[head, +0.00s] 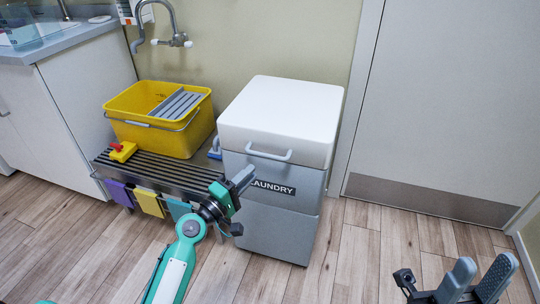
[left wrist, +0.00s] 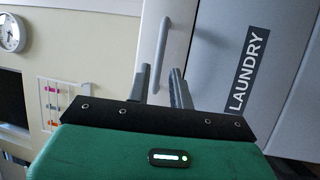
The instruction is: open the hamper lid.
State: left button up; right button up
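The hamper (head: 265,225) is a grey box labelled LAUNDRY with a white lid (head: 282,105) lying shut on top. A pale bar handle (head: 268,156) is on the lid's front face. My left gripper (head: 246,178) is just in front of and below the handle's left end. In the left wrist view its two fingers (left wrist: 160,72) stand apart, and the handle (left wrist: 163,50) shows in line with the gap between them. The fingers look short of the handle, with no clear contact. My right gripper (head: 482,278) is open and empty at the lower right, away from the hamper.
Left of the hamper, a yellow bucket (head: 150,138) stands on a slatted bench (head: 165,172) with coloured cloths hanging in front. A tap (head: 172,40) is on the wall above. A door (head: 450,90) is at the right. The floor (head: 370,255) right of the hamper is clear.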

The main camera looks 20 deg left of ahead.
aim_at(269, 156)
pick_arm(q)
jog(key=x, duration=0.9)
jog(key=shift+w, duration=0.1)
grip_shut()
